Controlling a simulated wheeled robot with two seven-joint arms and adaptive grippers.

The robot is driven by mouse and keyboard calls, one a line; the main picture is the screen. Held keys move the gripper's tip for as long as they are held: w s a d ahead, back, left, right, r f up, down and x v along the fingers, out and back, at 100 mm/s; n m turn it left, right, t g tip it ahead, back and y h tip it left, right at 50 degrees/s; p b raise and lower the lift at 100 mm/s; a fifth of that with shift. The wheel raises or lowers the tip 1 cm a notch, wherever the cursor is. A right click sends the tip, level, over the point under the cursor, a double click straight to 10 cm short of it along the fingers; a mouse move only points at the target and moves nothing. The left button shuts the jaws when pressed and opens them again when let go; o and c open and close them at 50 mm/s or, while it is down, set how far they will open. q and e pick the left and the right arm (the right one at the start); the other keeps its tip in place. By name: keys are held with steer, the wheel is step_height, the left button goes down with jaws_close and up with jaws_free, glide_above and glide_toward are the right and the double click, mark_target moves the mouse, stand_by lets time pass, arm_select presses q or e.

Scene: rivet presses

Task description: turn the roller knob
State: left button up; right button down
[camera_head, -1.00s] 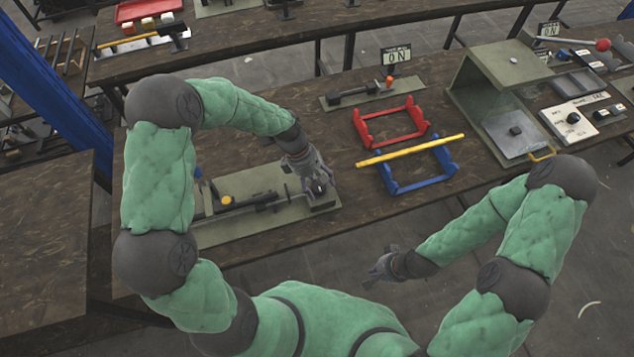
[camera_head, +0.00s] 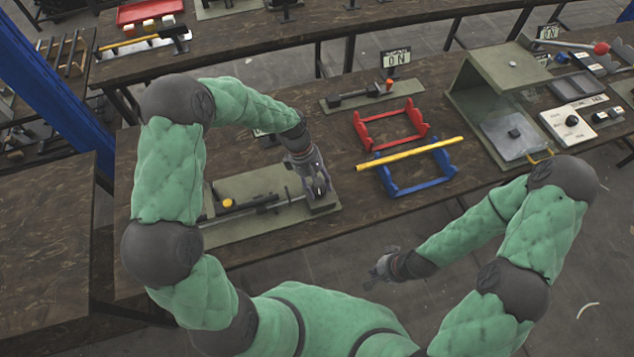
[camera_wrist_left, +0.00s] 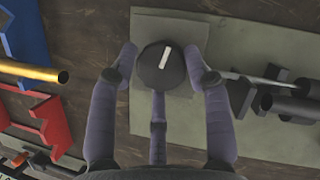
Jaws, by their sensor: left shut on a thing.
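The roller knob (camera_wrist_left: 162,66) is a dark round knob with a white mark, seen from above in the left wrist view. It sits at the right end of the grey-green roller fixture (camera_head: 235,232) on the bench. My left gripper (camera_head: 318,190) is over that end of the fixture, and its fingers hide the knob in the head view. In the left wrist view my left gripper (camera_wrist_left: 166,68) has its fingers around the knob, shut on it. My right gripper (camera_head: 384,268) hangs in front of the bench, away from the fixture; its fingers are too small to read.
A red rack (camera_head: 392,127) and a blue rack (camera_head: 418,178) with a yellow bar (camera_head: 410,152) stand right of the fixture. A grey-green press housing (camera_head: 510,70) and a control panel (camera_head: 580,118) are further right. An ON sign (camera_head: 396,59) stands behind.

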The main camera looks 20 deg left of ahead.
arm_select(q)
steer(key=m, duration=0.1)
steer(key=m+g+p, duration=0.1)
steer(key=m, duration=0.1)
steer(key=shift+s+d+y, duration=0.15)
steer(key=shift+d+y, duration=0.05)
steer(key=shift+y, duration=0.1)
steer(key=shift+f+m+g+y, duration=0.15)
steer(key=shift+m+g+y, duration=0.4)
steer(key=shift+m, duration=1.25)
steer(key=shift+s, duration=0.1)
steer(key=o, duration=1.1)
steer(key=shift+w, duration=0.2)
steer(key=shift+w+a+r, duration=0.1)
steer(key=shift+r, duration=0.3)
steer(key=v, duration=1.1)
steer(key=shift+r, duration=0.15)
